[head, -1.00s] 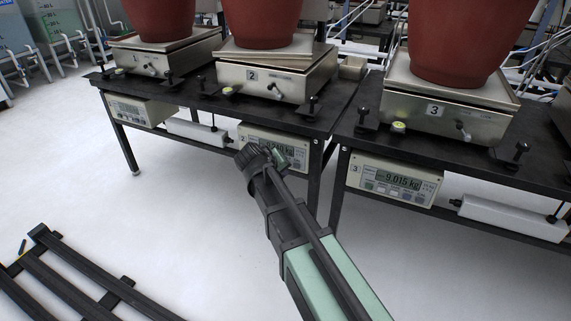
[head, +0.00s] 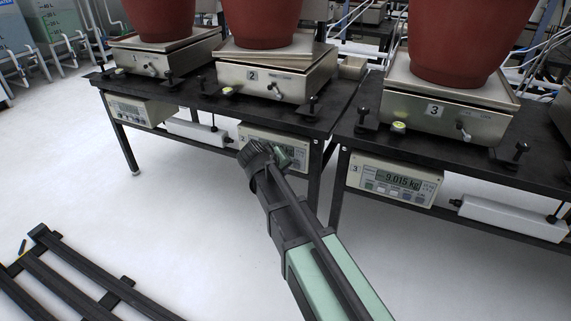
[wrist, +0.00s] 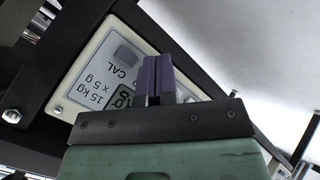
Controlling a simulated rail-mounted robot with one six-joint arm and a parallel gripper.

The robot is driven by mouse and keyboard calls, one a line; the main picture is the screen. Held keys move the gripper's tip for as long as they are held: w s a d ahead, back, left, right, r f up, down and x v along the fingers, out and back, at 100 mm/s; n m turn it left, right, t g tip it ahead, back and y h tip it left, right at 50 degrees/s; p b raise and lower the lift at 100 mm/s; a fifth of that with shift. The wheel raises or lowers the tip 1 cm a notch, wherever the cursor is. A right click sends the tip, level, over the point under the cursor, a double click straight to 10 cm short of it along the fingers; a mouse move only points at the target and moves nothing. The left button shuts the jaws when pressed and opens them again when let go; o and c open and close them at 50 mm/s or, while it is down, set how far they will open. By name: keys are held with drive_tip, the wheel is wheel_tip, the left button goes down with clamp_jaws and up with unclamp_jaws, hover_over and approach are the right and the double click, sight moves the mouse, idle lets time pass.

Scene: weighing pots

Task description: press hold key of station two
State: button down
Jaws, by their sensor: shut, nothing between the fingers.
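The station two indicator (head: 302,139) is a cream box under the table edge, below scale 2 (head: 290,87). My arm covers much of it in the head view. In the wrist view its cream face (wrist: 92,62) shows upside down, with a grey key (wrist: 126,56), "CAL" and "15 kg x 5 g" lettering and part of the dark display (wrist: 123,98). My gripper (wrist: 157,75) is shut, with its purple fingers together and empty in front of the panel. I cannot tell whether the tips touch it. The hold key cannot be made out.
Station three's indicator (head: 392,180) hangs to the right, and station one's indicator (head: 140,110) to the left. A black table leg (head: 314,175) stands close to the right of indicator two. Red pots (head: 258,22) stand on the scales above.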

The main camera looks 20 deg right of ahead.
drive_tip(key=shift+w+d, duration=0.2)
drive_tip(key=shift+w, duration=0.05)
drive_tip(key=shift+s, duration=0.1)
idle(0.5)
drive_tip(key=shift+s+a, duration=0.55)
drive_tip(key=shift+s+a, duration=1.6)
drive_tip(key=shift+s, duration=0.3)
